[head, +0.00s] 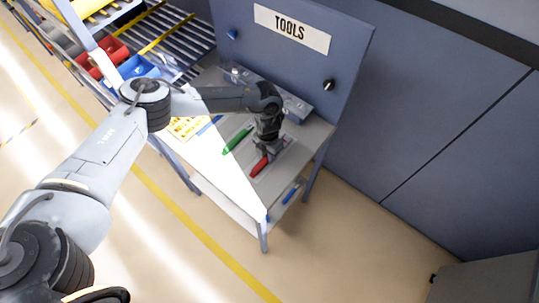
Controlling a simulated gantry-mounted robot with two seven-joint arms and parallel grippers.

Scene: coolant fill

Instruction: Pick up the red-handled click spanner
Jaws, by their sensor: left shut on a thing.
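The red-handled click spanner (259,167) lies on the grey tool bench (229,181), its red handle pointing to the lower left. My left gripper (268,151) is over its upper end, pointing down, and is shut on it. The gripper hides part of the spanner. I cannot tell whether the spanner is lifted off the bench top. My right gripper is not in view.
A green-handled tool (237,139) lies just left of the red one. A yellow sheet (186,127) and a blue tool (209,125) lie further left. Behind stands a panel with a TOOLS sign (291,29). Red bins (103,57) and a blue bin (139,68) stand upper left.

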